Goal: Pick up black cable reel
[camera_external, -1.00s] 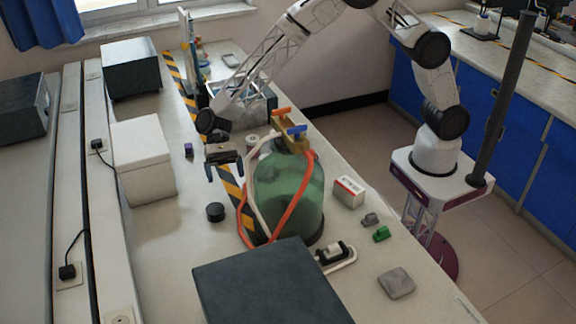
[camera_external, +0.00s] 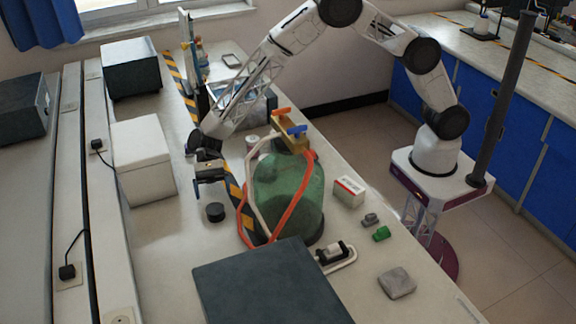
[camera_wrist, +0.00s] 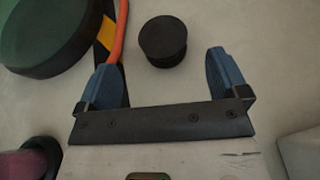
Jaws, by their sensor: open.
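The black cable reel (camera_external: 215,212) is a small dark cylinder standing on the bench, left of the green glass bottle. In the wrist view the reel (camera_wrist: 163,41) shows as a round black disc with a grooved side, ahead of the fingertips and between their lines. My gripper (camera_external: 209,193) hangs above the bench, just behind and slightly left of the reel. In the wrist view my gripper (camera_wrist: 165,72) has its two blue fingers wide apart with nothing between them. The reel is apart from both fingers.
The green bottle (camera_external: 290,185) with white and orange hoses stands right of the reel; an orange hose (camera_wrist: 121,35) passes near the left finger. A white box (camera_external: 143,160) stands to the left. A dark flat-topped box (camera_external: 265,285) is in front.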

